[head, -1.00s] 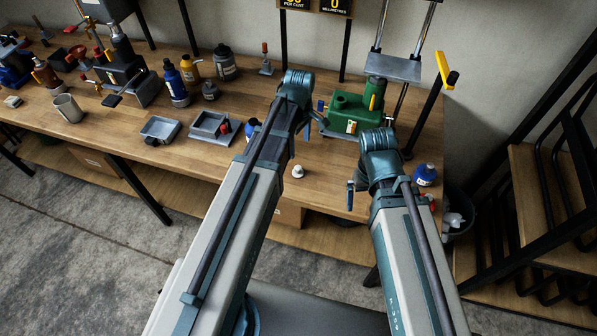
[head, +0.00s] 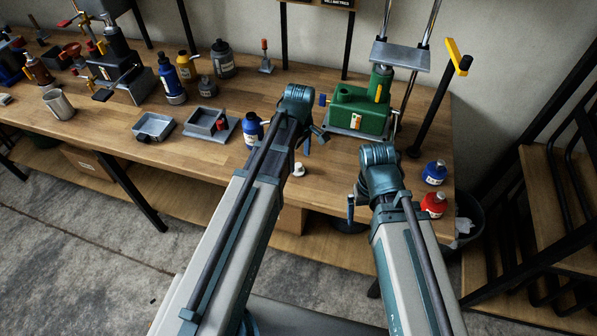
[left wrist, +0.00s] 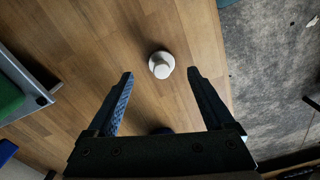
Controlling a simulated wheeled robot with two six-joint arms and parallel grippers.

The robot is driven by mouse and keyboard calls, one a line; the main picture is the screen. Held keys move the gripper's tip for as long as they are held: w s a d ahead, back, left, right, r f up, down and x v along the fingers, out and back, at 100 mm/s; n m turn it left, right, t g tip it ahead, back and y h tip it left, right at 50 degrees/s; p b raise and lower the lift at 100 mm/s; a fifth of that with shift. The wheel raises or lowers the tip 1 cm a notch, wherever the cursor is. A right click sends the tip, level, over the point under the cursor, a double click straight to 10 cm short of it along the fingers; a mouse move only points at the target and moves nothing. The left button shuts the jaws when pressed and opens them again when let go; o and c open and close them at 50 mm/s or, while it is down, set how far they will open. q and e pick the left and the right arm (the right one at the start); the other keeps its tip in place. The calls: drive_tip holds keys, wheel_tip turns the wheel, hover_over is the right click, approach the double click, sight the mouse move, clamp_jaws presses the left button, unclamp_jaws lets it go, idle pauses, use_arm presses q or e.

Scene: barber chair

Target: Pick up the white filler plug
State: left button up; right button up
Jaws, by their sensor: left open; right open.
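The white filler plug (head: 298,169) stands on the wooden bench near its front edge. In the left wrist view the plug (left wrist: 161,65) shows as a round white base with a narrower knob, just beyond and between my fingertips. My left gripper (left wrist: 161,74) is open and empty, above the bench, and its fingers do not touch the plug. In the head view my left gripper (head: 314,142) is partly hidden by its own arm. My right gripper (head: 352,205) is open at the bench's front edge, to the right of the plug.
A green pump unit (head: 360,111) stands behind the plug. A blue bottle (head: 253,131) and grey trays (head: 210,124) are to the left. Blue (head: 434,173) and red (head: 433,204) bottles stand at the right end. The bench around the plug is clear.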

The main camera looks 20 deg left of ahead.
sight(299, 165)
use_arm(q)
wheel_tip(299, 165, down, 4)
drive_tip(key=b, duration=0.3)
drive_tip(key=shift+s+a+f, duration=0.1)
clamp_jaws()
